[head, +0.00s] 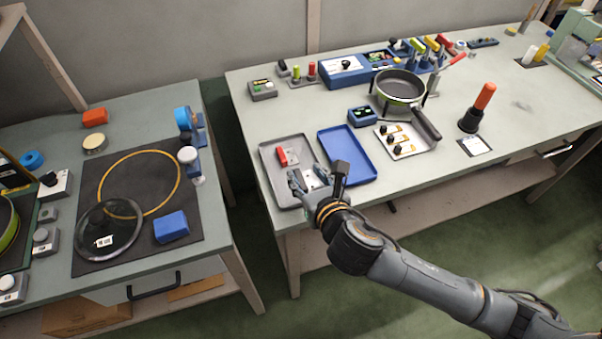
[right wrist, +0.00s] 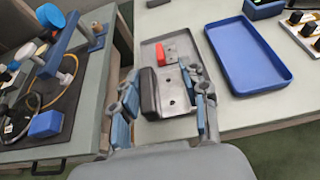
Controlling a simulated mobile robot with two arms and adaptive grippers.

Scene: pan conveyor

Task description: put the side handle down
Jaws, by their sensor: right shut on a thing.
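My right gripper (head: 308,181) is over the near end of a grey tray (head: 268,151) at the front left corner of the right table. In the right wrist view my right gripper (right wrist: 166,112) has its two blue-padded fingers on either side of the side handle, shut on it. The side handle has a black grip (right wrist: 149,92) and a pale metal plate with holes (right wrist: 172,88). I cannot tell whether it touches the tray floor. A red piece (head: 282,157) lies in the tray's far part. My left gripper is not in view.
An empty blue tray (head: 347,154) stands close to the right of the grey one. A gap separates the left table, which holds a glass lid (head: 108,231) and blue block (head: 171,227).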

